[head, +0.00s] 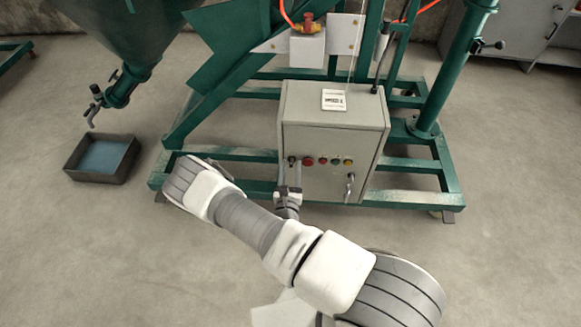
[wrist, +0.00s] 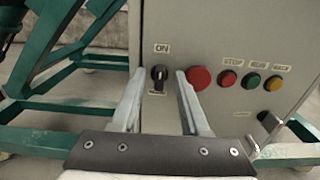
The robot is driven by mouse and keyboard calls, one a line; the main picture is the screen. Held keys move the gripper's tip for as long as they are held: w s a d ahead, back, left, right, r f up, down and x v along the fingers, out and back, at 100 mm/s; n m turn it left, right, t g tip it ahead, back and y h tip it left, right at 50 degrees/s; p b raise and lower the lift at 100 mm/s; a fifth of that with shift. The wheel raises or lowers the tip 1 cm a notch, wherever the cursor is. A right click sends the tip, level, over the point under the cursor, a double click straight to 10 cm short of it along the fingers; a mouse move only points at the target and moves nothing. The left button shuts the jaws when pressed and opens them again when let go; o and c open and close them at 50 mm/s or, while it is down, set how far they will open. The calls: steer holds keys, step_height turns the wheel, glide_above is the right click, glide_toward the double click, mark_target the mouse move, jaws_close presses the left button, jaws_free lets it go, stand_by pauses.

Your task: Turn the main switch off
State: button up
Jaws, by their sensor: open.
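The main switch (wrist: 159,74) is a small black rotary knob on the front of the grey control box (head: 335,114). Its grip stands about upright, under a label reading ON; a smaller label below it is too small to read. In the wrist view my gripper (wrist: 160,71) is open, with one finger on each side of the knob and a gap on both sides. I cannot tell how deep the fingertips reach. In the head view my gripper (head: 291,164) is at the left part of the box front, just in front of the switch.
Right of the switch are a large red button (wrist: 199,78) and small red, green and yellow buttons; the right finger is close to the large one. A door handle (head: 349,187) is lower right. Green frame beams (head: 407,196) surround the box. A tray (head: 78,172) lies at left.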

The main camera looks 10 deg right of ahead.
jaws_close()
steer(key=shift+n, duration=0.3)
steer(key=n+p, duration=0.1)
steer(key=n, duration=0.2)
steer(key=shift+a+n, duration=0.1)
steer(key=shift+n, duration=0.3)
steer(key=shift+a+f+n+p, duration=0.15)
steer(key=shift+n+p, duration=0.2)
steer(key=shift+n, duration=3.05)
steer(key=shift+f+n+p, duration=0.1)
steer(key=shift+n+p, duration=0.25)
steer(key=shift+n, duration=3.05)
